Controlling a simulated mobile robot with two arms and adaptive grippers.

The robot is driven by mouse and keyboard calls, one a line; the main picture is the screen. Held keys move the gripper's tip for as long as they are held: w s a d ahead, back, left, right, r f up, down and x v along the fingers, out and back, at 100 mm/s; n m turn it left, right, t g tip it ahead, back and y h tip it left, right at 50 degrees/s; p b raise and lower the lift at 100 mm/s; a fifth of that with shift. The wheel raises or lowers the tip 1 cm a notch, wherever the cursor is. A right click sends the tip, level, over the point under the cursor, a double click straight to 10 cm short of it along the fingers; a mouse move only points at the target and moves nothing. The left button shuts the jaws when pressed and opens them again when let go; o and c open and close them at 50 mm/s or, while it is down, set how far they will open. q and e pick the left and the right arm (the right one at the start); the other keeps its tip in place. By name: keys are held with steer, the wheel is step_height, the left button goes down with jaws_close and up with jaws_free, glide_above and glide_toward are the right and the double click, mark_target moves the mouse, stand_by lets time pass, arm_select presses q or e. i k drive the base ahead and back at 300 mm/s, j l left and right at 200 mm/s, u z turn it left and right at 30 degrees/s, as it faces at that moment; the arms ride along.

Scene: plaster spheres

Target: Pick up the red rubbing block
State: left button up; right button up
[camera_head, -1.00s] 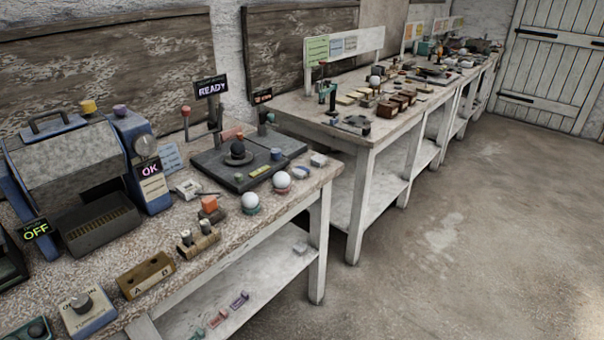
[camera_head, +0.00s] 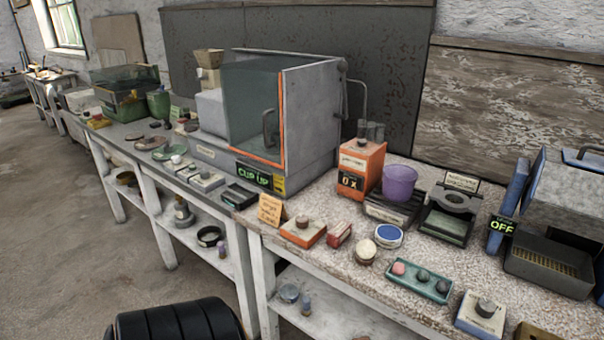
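A small red block (camera_head: 339,235) with a pale marking on its side lies near the front edge of the speckled bench. It looks like the red rubbing block, though its label is too small to read. It sits between an orange box with a round knob (camera_head: 303,231) on the left and a round blue-topped dish (camera_head: 388,236) on the right. A cream round knob (camera_head: 365,251) stands just in front of it to the right. Neither of my grippers is in view.
Behind stand an orange machine (camera_head: 360,168), a purple cup (camera_head: 399,183) and a large grey cabinet with a glass door (camera_head: 310,115). Open floor (camera_head: 75,240) lies at the left.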

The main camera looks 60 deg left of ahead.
mark_target(342, 230)
steer(key=u, duration=1.6)
